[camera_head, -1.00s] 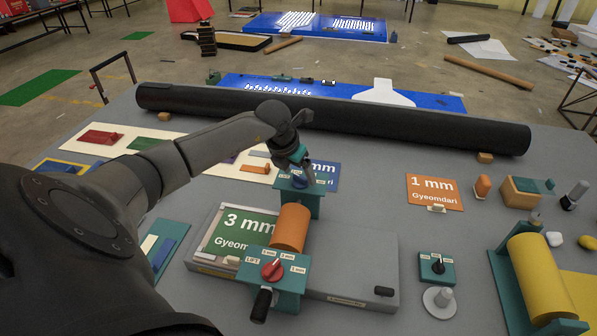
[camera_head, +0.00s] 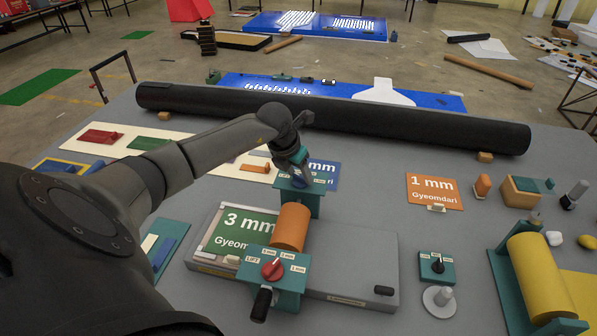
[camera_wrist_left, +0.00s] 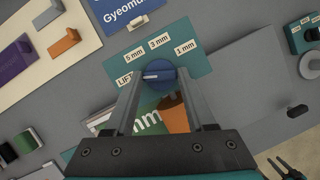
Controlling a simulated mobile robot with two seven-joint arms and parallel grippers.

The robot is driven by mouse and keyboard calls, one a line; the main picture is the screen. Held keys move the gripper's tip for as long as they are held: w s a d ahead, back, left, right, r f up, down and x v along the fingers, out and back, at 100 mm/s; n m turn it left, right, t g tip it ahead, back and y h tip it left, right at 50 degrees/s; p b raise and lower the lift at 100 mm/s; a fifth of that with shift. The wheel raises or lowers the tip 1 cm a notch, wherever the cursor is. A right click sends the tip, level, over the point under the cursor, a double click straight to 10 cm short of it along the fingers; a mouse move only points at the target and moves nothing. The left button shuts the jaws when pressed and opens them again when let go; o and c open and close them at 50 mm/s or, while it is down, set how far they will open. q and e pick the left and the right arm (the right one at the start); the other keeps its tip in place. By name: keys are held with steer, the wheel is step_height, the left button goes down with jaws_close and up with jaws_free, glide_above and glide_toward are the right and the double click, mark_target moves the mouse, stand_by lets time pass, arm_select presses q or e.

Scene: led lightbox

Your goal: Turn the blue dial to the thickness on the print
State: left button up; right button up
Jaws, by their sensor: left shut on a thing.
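The blue dial (camera_wrist_left: 158,75) sits on a teal plate (camera_wrist_left: 188,55) labelled LIFT, 5 mm, 3 mm and 1 mm. Its white pointer line points left, towards LIFT. My left gripper (camera_wrist_left: 160,85) is shut on the dial from above, one finger on each side; in the head view the gripper (camera_head: 298,170) partly hides it. The green print (camera_head: 240,232) reads 3 mm and lies on the grey bed beside the orange roller (camera_head: 291,228). In the wrist view, a dark forked shape (camera_wrist_left: 284,168) at the lower right looks like my right gripper; its jaws are unclear.
A blue card (camera_head: 324,172) lies behind the blue dial. An orange 1 mm card (camera_head: 434,192) and a black dial (camera_head: 437,266) lie to the right. A long black tube (camera_head: 340,116) crosses the back.

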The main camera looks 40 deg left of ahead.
arm_select(q)
jaws_close()
